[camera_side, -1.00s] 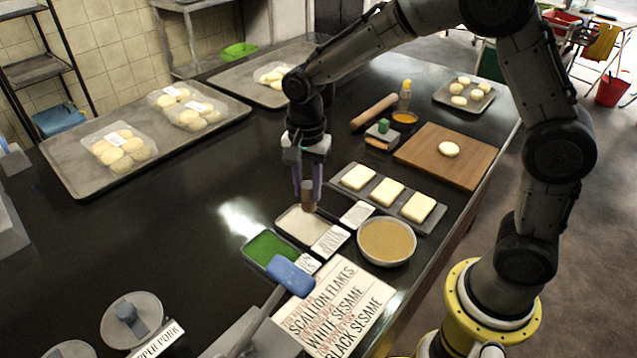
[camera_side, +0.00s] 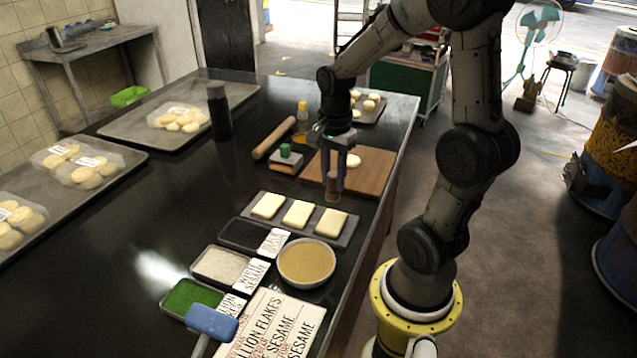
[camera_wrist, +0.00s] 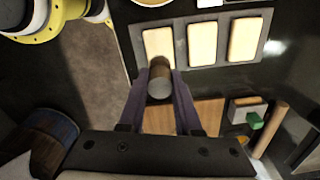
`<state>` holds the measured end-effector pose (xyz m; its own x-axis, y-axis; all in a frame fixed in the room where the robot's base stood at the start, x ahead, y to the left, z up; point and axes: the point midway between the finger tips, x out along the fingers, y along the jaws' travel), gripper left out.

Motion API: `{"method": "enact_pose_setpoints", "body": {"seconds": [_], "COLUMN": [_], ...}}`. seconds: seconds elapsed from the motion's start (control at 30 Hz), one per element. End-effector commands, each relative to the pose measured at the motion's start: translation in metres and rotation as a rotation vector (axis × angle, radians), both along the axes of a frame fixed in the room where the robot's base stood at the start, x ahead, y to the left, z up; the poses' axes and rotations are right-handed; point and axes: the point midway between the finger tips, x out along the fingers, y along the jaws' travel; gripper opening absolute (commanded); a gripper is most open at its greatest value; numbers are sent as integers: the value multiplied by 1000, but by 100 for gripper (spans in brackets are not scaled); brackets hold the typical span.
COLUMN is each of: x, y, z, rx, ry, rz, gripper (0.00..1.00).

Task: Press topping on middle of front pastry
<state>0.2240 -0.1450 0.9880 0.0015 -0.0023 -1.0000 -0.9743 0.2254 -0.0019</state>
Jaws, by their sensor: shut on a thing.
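My gripper (camera_side: 335,188) is shut on a short brown cylinder (camera_side: 333,187), held upright. In the side view it appears by the near edge of the cutting board, just behind the right-hand pastry. Three pale rectangular pastries, left (camera_side: 266,205), middle (camera_side: 297,213) and right (camera_side: 331,223), lie on a grey tray (camera_side: 283,229). In the wrist view the cylinder (camera_wrist: 160,78) overlaps the lower edge of the left pastry (camera_wrist: 158,43); its end looks pale grey, and I cannot tell whether topping clings to it. Topping trays hold black (camera_side: 243,235), white (camera_side: 220,265) and green (camera_side: 190,296) contents.
A bowl of tan liquid (camera_side: 307,261) stands in front of the pastry tray.

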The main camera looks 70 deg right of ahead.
Motion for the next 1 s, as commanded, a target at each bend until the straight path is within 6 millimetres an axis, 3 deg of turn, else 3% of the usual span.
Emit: {"method": "enact_pose_setpoints", "body": {"seconds": [0.6,1.0], "x": [0,0], "y": [1,0], "z": [-53,-59], "rx": [2,0], "ry": [4,2], "rz": [0,1], "gripper": [0,0]}}
